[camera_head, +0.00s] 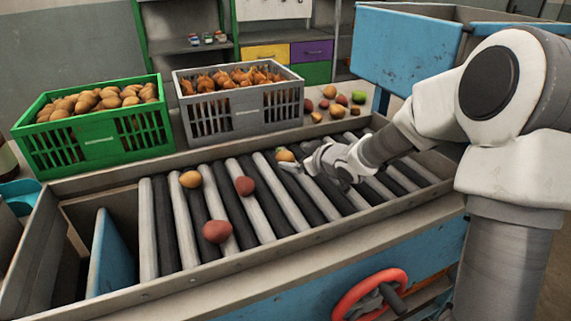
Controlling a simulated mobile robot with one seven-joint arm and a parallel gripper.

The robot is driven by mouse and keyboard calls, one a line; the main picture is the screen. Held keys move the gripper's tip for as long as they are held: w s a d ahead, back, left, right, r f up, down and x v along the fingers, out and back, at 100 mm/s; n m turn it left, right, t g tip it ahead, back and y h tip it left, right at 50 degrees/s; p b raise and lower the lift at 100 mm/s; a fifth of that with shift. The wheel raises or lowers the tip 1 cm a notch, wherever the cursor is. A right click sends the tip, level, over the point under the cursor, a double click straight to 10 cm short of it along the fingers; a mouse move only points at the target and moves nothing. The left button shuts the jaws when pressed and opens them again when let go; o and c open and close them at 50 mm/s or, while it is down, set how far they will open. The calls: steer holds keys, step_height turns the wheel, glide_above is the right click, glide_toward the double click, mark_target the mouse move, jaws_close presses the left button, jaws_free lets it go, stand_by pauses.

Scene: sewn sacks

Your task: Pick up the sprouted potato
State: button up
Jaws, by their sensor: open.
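A yellow-orange potato (284,155) lies on the far part of the roller conveyor, right at my gripper; small sprouts on it are too small to make out for sure. My gripper (293,164) is open, reaching in from the right with its fingertips beside this potato. I cannot tell whether they touch it. A tan potato (190,179), a red potato (244,186) and a larger red potato (217,231) lie apart on the rollers to the left. I see no clear sprouts on these three.
The roller conveyor (158,222) has raised side rails. Behind it stand a green crate (97,142) of potatoes and a grey crate (243,114) of orange-brown sprouted-looking ones. Several loose potatoes (338,111) lie at the back right. A red handwheel (371,292) is in front.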

mark_target(289, 157)
steer(key=shift+b+x, duration=1)
steer(key=shift+x, duration=2.05)
steer(key=shift+s+f, duration=0.1)
steer(key=shift+c, duration=0.4)
jaws_close()
